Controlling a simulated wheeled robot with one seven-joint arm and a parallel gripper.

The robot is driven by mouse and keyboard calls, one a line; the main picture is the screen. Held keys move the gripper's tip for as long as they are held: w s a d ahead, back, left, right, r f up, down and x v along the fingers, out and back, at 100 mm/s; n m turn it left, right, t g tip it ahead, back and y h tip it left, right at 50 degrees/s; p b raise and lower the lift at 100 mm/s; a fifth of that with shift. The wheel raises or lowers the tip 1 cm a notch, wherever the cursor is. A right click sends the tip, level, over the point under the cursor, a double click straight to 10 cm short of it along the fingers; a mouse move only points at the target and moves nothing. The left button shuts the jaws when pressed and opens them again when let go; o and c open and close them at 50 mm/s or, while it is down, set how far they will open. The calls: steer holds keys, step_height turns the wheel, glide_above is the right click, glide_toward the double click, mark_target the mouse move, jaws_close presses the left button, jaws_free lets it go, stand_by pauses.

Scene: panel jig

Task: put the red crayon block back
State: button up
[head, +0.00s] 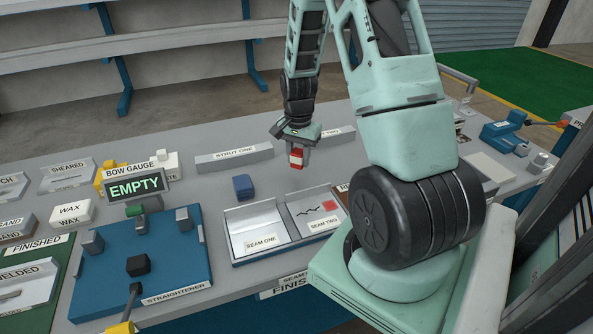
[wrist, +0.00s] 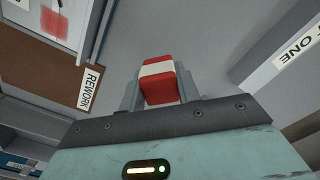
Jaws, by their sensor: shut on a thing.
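The red crayon block (head: 297,161) is red with a white band. My gripper (head: 297,150) is shut on it and holds it above the table behind the two-part tray. In the wrist view the block (wrist: 158,83) sits between the fingers of my gripper (wrist: 160,95), its red end and white band showing. The tray's SEAM TWO compartment (head: 306,206) holds a panel with a dark jagged line and a red square patch (head: 329,206). The SEAM ONE compartment (head: 256,219) looks empty.
A blue block (head: 243,187) stands on the table behind the tray. The STRUT ONE bar (head: 233,156) lies farther back. A brown REWORK area (wrist: 45,75) shows in the wrist view.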

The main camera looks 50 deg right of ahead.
mark_target(298, 168)
steer(key=shift+f, duration=2.3)
steer(key=shift+f, duration=0.2)
steer(key=o, duration=0.9)
steer(key=shift+r, duration=0.1)
